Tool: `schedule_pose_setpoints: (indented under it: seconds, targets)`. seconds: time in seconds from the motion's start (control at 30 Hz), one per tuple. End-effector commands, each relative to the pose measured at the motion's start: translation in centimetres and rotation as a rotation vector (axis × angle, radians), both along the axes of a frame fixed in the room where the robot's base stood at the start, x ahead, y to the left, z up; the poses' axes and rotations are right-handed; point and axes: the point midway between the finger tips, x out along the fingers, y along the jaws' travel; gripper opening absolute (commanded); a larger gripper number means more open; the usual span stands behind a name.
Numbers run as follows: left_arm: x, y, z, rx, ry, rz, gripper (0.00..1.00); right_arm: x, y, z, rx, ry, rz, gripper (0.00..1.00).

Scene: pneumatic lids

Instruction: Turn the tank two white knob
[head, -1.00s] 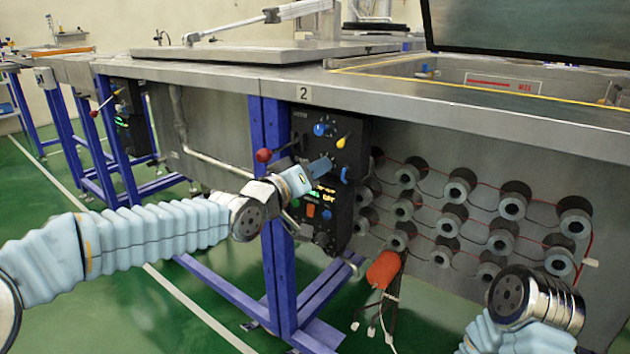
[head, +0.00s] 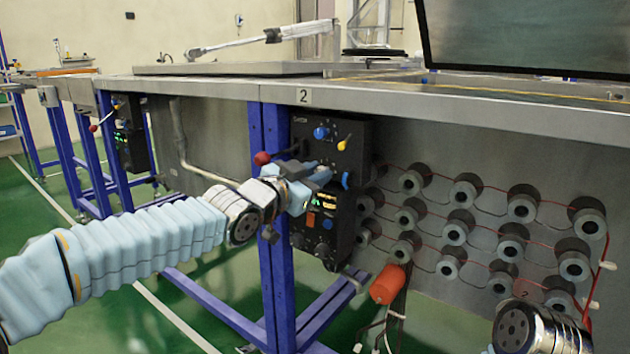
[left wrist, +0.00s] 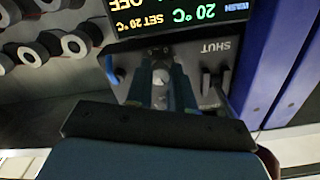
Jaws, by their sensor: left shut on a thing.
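Tank two carries a "2" label (head: 304,96) on its front edge, with a black control box (head: 345,135) below it. My left gripper (head: 322,174) is at the middle of this box in the head view. In the left wrist view my left gripper (left wrist: 166,82) has its two fingers on either side of a small white knob (left wrist: 160,77) and is shut on it. The fingers hide the knob's sides, and its turn angle is hard to tell. The knob is hidden in the head view. Only my right arm's wrist joint shows at lower right; its gripper is out of view.
Blue knob (head: 321,133), yellow knob (head: 344,142) and a red-ball lever (head: 262,158) are close to my left gripper. A lit display (left wrist: 175,15) borders it in the wrist view. A blue leg (head: 275,230) stands left of the box; several grey cylinders (head: 466,190) stick out right.

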Motion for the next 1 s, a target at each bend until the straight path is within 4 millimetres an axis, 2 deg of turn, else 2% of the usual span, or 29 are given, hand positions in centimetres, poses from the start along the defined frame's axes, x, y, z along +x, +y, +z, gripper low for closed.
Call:
schedule_pose_setpoints:
  seconds: [0.5,1.0]
  targets:
    - [0.01,0.01,-0.13,0.29,-0.208,0.0,0.0,0.04,-0.02,-0.96,0.0,-0.002,-0.001,0.0]
    - [0.01,-0.02,-0.1,0.354,-0.254,-0.001,0.0,0.05,-0.02,-1.08,0.0,-0.003,-0.001,0.0]
